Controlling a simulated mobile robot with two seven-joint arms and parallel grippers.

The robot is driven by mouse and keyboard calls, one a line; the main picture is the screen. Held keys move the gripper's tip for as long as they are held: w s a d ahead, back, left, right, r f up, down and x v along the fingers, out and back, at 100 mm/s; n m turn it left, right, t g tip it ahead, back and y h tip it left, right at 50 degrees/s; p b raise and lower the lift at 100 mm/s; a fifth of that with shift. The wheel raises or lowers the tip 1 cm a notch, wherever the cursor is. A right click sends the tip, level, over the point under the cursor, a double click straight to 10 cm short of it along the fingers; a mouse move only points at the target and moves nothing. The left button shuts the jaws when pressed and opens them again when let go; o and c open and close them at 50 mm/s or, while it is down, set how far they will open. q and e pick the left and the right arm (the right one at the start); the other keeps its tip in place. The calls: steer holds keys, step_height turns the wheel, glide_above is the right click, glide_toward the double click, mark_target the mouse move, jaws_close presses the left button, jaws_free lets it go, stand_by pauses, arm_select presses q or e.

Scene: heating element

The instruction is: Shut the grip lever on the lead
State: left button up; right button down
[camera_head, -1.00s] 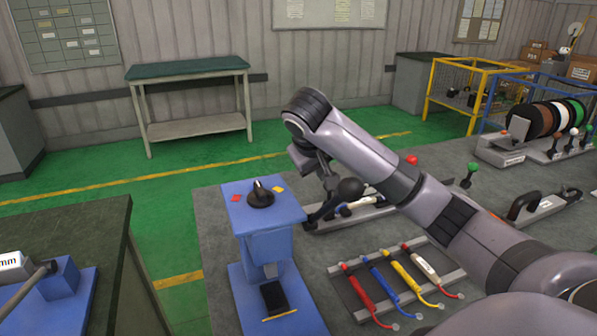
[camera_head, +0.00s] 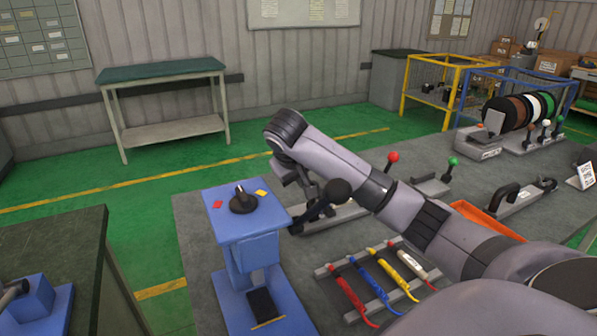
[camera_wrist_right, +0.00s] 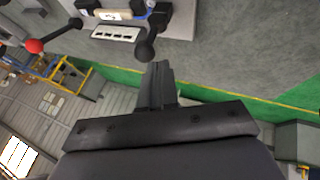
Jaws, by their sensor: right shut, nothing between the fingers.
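A lever with a black ball knob (camera_head: 338,191) slants up and right from a grey fixture behind the coloured leads. The knob also shows in the wrist view (camera_wrist_right: 146,51), just beyond my fingertips. My right gripper (camera_head: 309,193) hangs just left of the knob. Its fingers are shut and empty in the wrist view (camera_wrist_right: 158,68); whether they touch the lever is unclear. A second lever with a red knob (camera_head: 393,157) stands farther right. My arm hides part of the fixture, and I cannot make out the lead in it. My left gripper is out of view.
A blue pedestal (camera_head: 259,252) with a black knob on top stands close left of the lever. A rack of red, blue, yellow and white-handled leads (camera_head: 407,275) lies in front. An orange tray (camera_head: 483,218) and a green-knobbed lever (camera_head: 453,162) are to the right.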

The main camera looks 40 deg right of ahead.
steer(key=shift+x, duration=2.05)
steer(key=shift+y, duration=0.3)
